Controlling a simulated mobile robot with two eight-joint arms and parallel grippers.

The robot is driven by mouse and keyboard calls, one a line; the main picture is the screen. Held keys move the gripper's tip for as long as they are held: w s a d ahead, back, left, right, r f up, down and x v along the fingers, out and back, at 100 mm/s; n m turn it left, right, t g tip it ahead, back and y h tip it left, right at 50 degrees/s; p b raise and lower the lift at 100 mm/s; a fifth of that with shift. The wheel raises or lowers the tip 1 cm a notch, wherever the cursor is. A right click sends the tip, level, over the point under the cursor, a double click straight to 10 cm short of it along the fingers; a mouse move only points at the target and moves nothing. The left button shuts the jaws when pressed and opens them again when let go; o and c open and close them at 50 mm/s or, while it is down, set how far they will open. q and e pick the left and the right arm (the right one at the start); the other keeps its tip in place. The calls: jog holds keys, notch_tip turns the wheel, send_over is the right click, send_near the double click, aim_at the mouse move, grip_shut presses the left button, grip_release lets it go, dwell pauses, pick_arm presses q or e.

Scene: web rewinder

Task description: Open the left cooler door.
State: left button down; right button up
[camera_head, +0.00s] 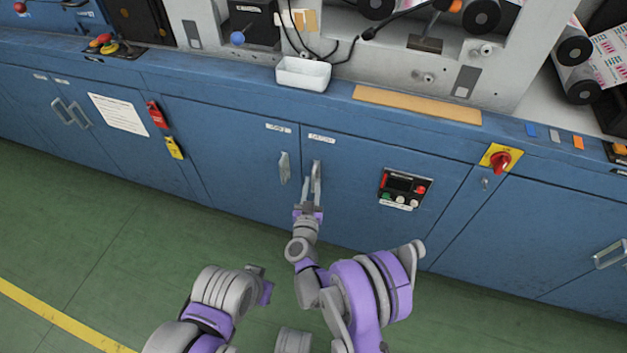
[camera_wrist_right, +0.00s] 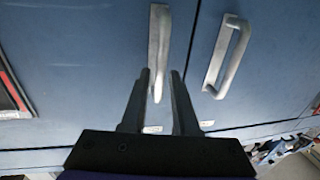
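Two closed blue cabinet doors meet in the middle of the head view: one on the left (camera_head: 232,150) and one on the right (camera_head: 350,170). Their small labels are too blurred to read. The left door's metal handle (camera_head: 284,167) is free; it also shows at the right in the wrist view (camera_wrist_right: 228,58). My right gripper (camera_head: 312,184) is at the right door's handle (camera_head: 317,166). In the wrist view its two fingers (camera_wrist_right: 159,85) are apart, with that handle (camera_wrist_right: 158,45) between them; contact is unclear. My left arm shows at the bottom, its gripper not identifiable.
A control panel with buttons (camera_head: 404,188) is on the right door. A red rotary switch (camera_head: 500,160) sits farther right. A white bin (camera_head: 303,73) stands on the ledge above. The green floor (camera_head: 90,230) before the cabinets is clear.

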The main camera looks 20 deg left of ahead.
jog(key=shift+w+a, duration=0.2)
jog(key=shift+w, duration=0.95)
grip_shut()
dwell(0.6)
